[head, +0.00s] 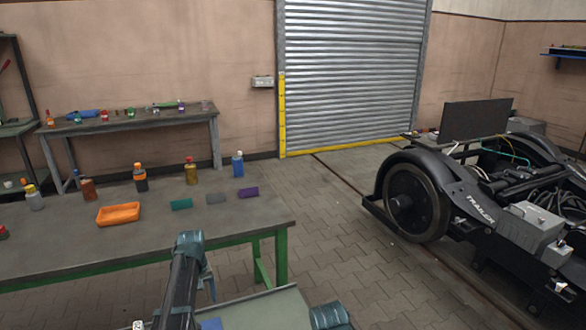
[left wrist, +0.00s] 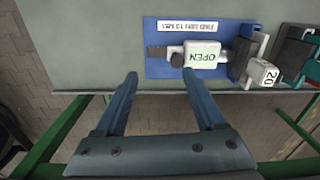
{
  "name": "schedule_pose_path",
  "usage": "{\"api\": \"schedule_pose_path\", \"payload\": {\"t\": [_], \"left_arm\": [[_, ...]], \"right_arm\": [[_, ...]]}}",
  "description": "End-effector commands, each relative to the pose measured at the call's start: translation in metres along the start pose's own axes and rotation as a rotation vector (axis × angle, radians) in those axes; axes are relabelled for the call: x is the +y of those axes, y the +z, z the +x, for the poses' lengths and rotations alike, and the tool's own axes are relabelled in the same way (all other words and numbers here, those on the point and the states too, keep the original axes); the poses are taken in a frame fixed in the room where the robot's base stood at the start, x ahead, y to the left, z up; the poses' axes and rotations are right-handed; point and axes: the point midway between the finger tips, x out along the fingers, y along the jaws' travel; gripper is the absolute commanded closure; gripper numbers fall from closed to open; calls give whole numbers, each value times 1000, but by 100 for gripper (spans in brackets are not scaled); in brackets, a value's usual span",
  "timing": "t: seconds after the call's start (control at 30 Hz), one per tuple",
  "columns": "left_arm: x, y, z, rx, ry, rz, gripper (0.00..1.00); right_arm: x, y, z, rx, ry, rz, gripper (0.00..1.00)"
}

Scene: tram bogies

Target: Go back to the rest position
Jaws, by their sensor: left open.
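My left gripper (left wrist: 160,75) is open and empty in the left wrist view, its two blue fingers spread apart. The fingertips reach over the edge of a grey-green bench top (left wrist: 80,45) with green legs. Just beyond the fingertips, a blue panel (left wrist: 160,66) lies on that top. On it is a white block marked OPEN (left wrist: 202,55), close to the right fingertip; I cannot tell whether they touch. In the head view, my dark arm with a teal joint stands in front of the workbench, and its fingers cannot be made out. My right gripper does not show.
A workbench (head: 60,250) holds an orange tray (head: 118,214), several bottles and three small coloured pads. A second bench (head: 130,122) stands along the wall. A black bogie (head: 470,200) stands at right. Paved floor (head: 340,215) is clear between. A block marked 20 (left wrist: 264,72) sits beside the panel.

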Motion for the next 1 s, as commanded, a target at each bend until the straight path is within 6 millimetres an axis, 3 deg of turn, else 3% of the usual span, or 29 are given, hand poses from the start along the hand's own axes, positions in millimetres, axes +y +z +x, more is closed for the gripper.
{"api": "schedule_pose_path", "payload": {"t": [0.03,0.23,0.4,0.5,0.7,1.0], "left_arm": [[19,33,-12,-2,-6,66,28],[83,152,-42,-6,-43,375,28],[108,245,-64,-7,-74,625,28],[112,284,-72,-6,-88,737,28],[114,324,-80,-6,-105,857,28],[115,328,-80,-6,-108,875,28]], "right_arm": [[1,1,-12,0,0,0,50],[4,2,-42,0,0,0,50],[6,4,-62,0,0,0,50],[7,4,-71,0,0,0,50],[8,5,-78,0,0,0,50],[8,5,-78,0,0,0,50]]}}
